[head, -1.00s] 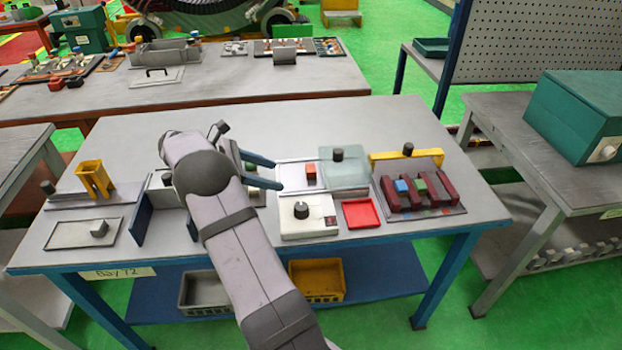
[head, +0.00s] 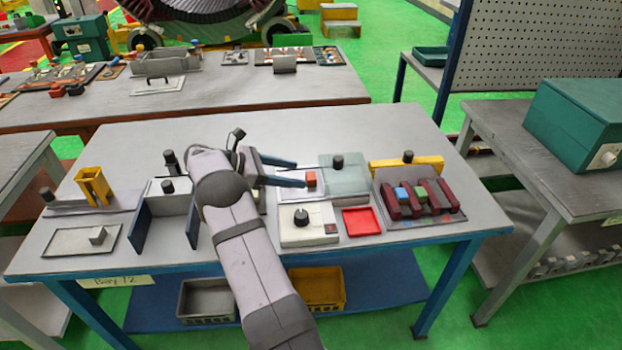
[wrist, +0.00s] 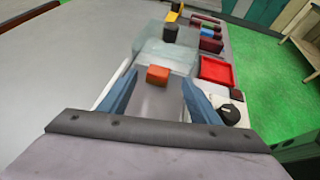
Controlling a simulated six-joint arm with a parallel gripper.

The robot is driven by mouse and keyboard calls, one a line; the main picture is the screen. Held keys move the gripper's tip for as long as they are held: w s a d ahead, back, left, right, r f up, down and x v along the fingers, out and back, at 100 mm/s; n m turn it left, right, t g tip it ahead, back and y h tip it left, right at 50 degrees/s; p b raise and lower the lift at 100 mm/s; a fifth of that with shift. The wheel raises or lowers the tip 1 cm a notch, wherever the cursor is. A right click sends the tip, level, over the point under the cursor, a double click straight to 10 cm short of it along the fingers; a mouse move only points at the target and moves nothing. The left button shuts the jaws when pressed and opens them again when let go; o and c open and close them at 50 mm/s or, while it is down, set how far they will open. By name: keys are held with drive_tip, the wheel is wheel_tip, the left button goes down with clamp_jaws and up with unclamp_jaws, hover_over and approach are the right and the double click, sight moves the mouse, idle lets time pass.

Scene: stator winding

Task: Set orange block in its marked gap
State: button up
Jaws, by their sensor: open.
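The orange block (head: 311,178) sits on a small light plate (head: 290,190) beside a translucent cover with a black knob (head: 338,161). My gripper (head: 300,173) is open, its two blue fingers pointing right toward the block. In the wrist view the orange block (wrist: 158,74) lies ahead of the fingertips, between their lines, and nothing is held. The rack of dark red bars (head: 416,198) stands at the right of the table, with a blue block (head: 402,194) and a green block (head: 420,194) between bars. Another gap between bars shows no block. Colour marks on the rack's front edge are small.
A red tray (head: 361,222) and a white box with a black dial (head: 305,222) lie in front. A yellow bar with a black knob (head: 407,164) stands behind the rack. Blue upright plates (head: 140,228) stand at left. The table's back is clear.

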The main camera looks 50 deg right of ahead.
sight(309, 176)
drive_tip(key=shift+p+x, duration=0.85)
drive_tip(key=shift+x, duration=1.55)
drive_tip(key=shift+w, duration=0.1)
drive_tip(key=c, duration=1.2)
wheel_tip(309, 176, up, 10)
drive_tip(key=shift+r+b, duration=0.1)
drive_tip(key=shift+b, duration=0.9)
clamp_jaws()
